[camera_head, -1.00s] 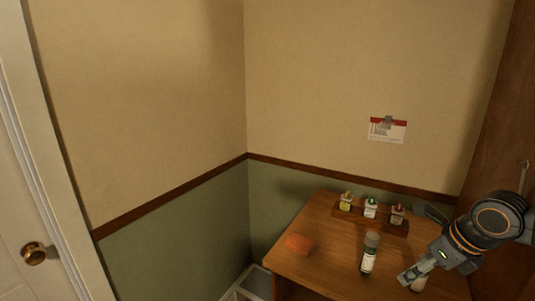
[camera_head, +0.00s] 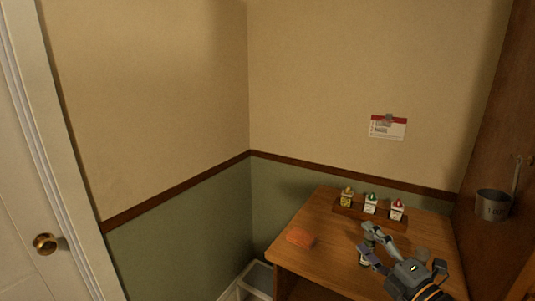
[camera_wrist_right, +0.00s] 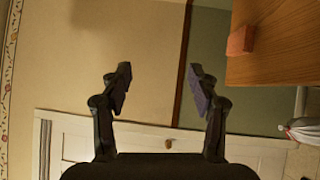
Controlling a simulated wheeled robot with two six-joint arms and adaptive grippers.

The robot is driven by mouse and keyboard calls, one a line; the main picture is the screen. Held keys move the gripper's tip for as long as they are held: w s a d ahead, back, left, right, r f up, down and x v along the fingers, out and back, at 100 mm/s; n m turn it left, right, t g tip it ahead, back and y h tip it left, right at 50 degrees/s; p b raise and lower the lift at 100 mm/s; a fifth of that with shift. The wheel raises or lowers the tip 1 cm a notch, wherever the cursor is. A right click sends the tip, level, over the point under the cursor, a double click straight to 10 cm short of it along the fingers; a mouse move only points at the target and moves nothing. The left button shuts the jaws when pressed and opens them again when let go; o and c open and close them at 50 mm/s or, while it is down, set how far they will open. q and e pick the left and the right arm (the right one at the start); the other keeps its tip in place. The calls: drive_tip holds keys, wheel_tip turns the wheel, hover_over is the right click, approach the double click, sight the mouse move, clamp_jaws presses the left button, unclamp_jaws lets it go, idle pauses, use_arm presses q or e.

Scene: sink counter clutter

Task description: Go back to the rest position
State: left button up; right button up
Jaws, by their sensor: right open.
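My right gripper (camera_head: 370,240) is in the lower right of the head view, above the wooden counter. Its fingers are spread. In the right wrist view the two fingers (camera_wrist_right: 160,88) stand apart with nothing between them, facing the wall and a door. My left gripper is not in view.
The wooden counter (camera_head: 322,222) holds an orange sponge-like block (camera_head: 301,238) and a small rack (camera_head: 356,211) with several little bottles. A metal cup (camera_head: 492,204) hangs on the wooden panel at right. A white bin (camera_head: 259,277) stands left of the counter.

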drive_tip(key=s+d+f+m+g+h, duration=0.3)
drive_tip(key=s+d+f+m+h, duration=0.15)
drive_tip(key=f+m, duration=0.4)
drive_tip(key=s+d+f+m+g+h, duration=0.3)
drive_tip(key=f+m+h, duration=0.3)
drive_tip(key=f+m, duration=0.25)
drive_tip(key=s+a+f+m+g+y, duration=0.1)
drive_tip(key=s+a+f+m+g, duration=0.3)
drive_tip(key=s, duration=0.3)
drive_tip(key=s+a+f+m+g+y, duration=0.1)
drive_tip(key=s+a+f+g+y, duration=0.2)
drive_tip(key=s+f, duration=0.4)
drive_tip(key=s+d+f+g+h, duration=0.1)
drive_tip(key=s+f, duration=0.1)
drive_tip(key=f, duration=1.2)
drive_tip(key=s+d+f+g, duration=0.1)
drive_tip(key=s+f+g, duration=0.15)
drive_tip(key=f, duration=1.15)
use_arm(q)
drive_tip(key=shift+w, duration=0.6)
use_arm(e)
drive_tip(key=s+d+f, duration=0.1)
drive_tip(key=s+f, duration=1.3)
drive_tip(key=s, duration=0.3)
drive_tip(key=shift+s+m, duration=0.2)
drive_tip(key=shift+m, duration=0.1)
drive_tip(key=shift+d+f, duration=0.1)
drive_tip(key=shift+d, duration=0.05)
